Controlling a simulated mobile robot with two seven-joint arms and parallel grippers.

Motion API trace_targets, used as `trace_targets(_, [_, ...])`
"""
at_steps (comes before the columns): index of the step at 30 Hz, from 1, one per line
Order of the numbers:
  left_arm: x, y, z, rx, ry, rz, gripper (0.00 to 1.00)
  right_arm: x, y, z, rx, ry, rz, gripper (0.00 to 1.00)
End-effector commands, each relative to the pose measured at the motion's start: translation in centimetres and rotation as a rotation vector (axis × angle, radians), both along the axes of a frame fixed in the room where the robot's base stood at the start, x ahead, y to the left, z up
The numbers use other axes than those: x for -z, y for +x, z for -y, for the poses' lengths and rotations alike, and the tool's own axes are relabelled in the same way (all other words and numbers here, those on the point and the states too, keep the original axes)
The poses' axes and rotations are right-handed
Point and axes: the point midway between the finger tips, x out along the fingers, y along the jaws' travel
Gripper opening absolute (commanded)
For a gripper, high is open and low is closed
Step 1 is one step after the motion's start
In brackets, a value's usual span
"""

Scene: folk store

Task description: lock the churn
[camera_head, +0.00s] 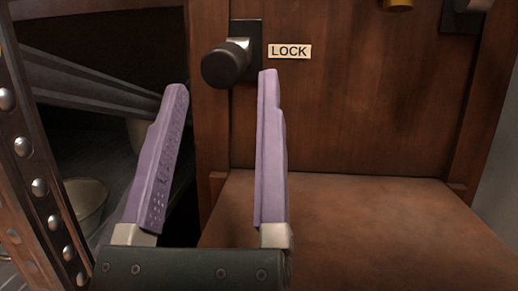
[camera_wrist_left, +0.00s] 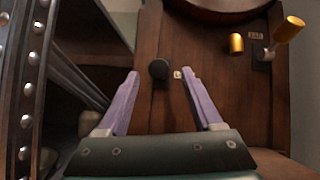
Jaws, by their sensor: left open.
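The churn (camera_head: 370,110) is a dark wooden cabinet-like body with a flat brown ledge at its front. A black round lock knob (camera_head: 225,65) on a metal stem sticks out from a dark plate, beside a "LOCK" label (camera_head: 289,51). My left gripper (camera_head: 222,82) is open, its purple fingers pointing up toward the knob with their tips apart. In the left wrist view the lock knob (camera_wrist_left: 159,70) shows between and beyond the two fingertips of my left gripper (camera_wrist_left: 162,73). I cannot tell whether a finger touches it. My right gripper is not in view.
A brass knob (camera_wrist_left: 236,43) and a brass-tipped lever (camera_wrist_left: 287,30) beside another label are at the upper right of the churn. A studded post (camera_head: 40,185) and dark shelving with a pale bowl (camera_head: 86,203) stand at left.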

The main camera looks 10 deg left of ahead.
Motion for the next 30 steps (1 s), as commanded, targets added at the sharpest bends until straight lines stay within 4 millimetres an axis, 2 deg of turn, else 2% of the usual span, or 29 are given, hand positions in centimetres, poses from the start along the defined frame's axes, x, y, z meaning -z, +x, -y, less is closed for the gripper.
trace_targets(1, [-0.5,-1.5,0.2,0.004,0.002,-0.009,0.67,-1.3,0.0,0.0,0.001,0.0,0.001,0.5])
trace_targets(6, [-0.4,-5.8,0.5,0.002,0.002,-0.009,0.67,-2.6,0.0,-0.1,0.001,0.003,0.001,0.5])
trace_targets(12, [-0.2,-9.2,0.8,0.002,0.001,-0.005,0.67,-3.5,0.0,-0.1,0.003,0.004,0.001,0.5])
trace_targets(18, [-0.1,-10.4,0.9,0.0,0.0,-0.002,0.67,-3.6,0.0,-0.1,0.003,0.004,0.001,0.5])
trace_targets(25, [-0.1,-10.4,0.9,0.0,0.0,-0.002,0.67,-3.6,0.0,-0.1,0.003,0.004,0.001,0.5])
trace_targets(30, [-0.1,-10.4,0.9,0.0,0.0,-0.002,0.48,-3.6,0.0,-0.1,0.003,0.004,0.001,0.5])
